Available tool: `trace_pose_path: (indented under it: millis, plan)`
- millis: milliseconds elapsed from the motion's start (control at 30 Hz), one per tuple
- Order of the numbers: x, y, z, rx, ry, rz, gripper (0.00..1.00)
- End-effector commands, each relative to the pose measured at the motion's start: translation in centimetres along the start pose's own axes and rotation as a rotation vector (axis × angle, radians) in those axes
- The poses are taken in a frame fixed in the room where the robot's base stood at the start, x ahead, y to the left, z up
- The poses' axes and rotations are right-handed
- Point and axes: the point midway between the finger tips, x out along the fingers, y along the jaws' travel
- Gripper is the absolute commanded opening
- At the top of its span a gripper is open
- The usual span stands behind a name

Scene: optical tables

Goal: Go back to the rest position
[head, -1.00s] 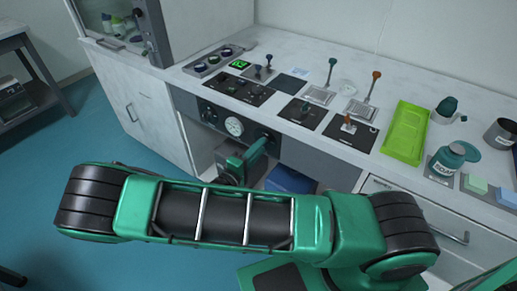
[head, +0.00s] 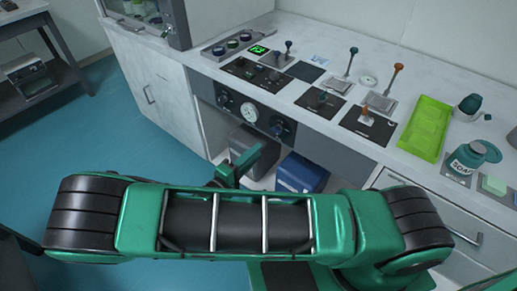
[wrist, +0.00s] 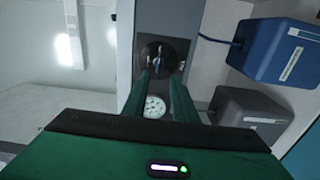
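My green arm spans the lower part of the head view. My gripper (head: 243,165) shows only partly above it, in front of the cabinet opening below the bench panel. In the wrist view my gripper (wrist: 160,78) has its two dark green fingers apart, with no object held between them. A dark round knob (wrist: 158,57) lies beyond the fingertips. A white gauge (wrist: 155,107) shows in the gap between the fingers. In the head view the same kind of gauge (head: 249,112) sits on the grey front panel between dark knobs.
The bench (head: 290,35) carries switch plates, levers, a green tray (head: 425,128) and a soap bottle (head: 473,157). A blue box (head: 302,174) and a grey box (head: 252,145) stand under it. A side table (head: 45,60) is at left. Blue floor (head: 90,130) is clear between.

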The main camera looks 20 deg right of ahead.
Motion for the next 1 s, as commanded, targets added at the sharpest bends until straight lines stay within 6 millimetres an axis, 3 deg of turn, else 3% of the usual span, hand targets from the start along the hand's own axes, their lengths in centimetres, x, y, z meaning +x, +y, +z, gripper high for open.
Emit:
trace_pose_path:
  millis: [567, 767, 1000]
  plan:
    - [0.0, 0.1, 0.1, 0.0, -0.007, -0.006, 0.25]
    - [2.0, 0.4, 1.0, -0.003, -0.103, -0.121, 0.25]
    - [5.2, 1.2, 3.1, 0.016, -0.276, -0.382, 0.25]
